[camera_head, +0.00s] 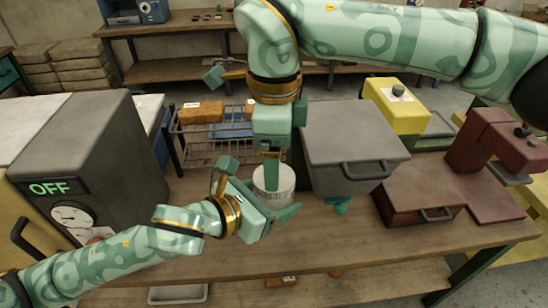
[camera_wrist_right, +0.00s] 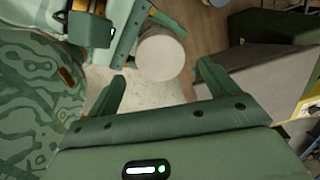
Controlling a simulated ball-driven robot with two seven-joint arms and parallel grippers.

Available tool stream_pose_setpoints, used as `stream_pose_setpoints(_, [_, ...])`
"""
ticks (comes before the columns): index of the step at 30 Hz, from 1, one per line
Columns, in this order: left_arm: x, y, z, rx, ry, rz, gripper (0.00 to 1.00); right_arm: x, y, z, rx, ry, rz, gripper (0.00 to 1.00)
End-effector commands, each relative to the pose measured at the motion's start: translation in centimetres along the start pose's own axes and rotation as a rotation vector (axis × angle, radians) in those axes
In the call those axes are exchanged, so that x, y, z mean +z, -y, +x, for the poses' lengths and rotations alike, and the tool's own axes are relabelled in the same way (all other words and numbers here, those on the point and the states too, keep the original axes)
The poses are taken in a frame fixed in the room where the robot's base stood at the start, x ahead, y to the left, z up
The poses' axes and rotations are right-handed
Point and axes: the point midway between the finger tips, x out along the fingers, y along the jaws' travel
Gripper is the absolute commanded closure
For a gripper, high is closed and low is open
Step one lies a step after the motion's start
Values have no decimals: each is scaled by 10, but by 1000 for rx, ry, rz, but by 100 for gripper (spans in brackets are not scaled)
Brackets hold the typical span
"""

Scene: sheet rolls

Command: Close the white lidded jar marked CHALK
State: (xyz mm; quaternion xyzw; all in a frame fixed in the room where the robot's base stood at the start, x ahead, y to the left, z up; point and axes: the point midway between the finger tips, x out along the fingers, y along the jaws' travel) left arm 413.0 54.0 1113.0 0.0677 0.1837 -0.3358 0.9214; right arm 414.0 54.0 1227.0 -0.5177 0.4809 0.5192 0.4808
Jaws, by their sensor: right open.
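A white-grey round jar (camera_head: 272,184) stands on the wooden table in the middle of the head view. No CHALK marking is readable, and I cannot tell how its lid sits. In the right wrist view a pale cylinder (camera_wrist_right: 161,57), apparently the jar, lies beyond the fingertips. My left gripper (camera_head: 272,205) is at the jar's front left, one finger along its front; whether it grips is unclear. My right gripper (camera_head: 272,165) points down just above or behind the jar. In the right wrist view its fingers (camera_wrist_right: 158,82) are apart, with nothing clearly between them.
A grey bin with a handle (camera_head: 349,145) stands right of the jar. A wire basket (camera_head: 205,148) is behind left. A grey machine marked OFF (camera_head: 90,150) stands left. A brown drawer box (camera_head: 420,203) is at the right. The front table strip is mostly clear.

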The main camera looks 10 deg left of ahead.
Motion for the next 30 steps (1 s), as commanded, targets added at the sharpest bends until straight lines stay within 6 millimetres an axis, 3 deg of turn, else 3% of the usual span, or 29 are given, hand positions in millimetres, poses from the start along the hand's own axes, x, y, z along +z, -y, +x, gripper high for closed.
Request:
stream_pose_setpoints(8, [1,0,0,-1,2,0,96,0,1,-2,-1,-1,-29,17])
stream_pose_setpoints(19, [1,0,0,-1,3,0,96,-1,1,-33,-1,-2,-522,17])
stream_pose_setpoints(30, [1,0,0,-1,2,0,96,0,1,-33,0,-1,-555,17])
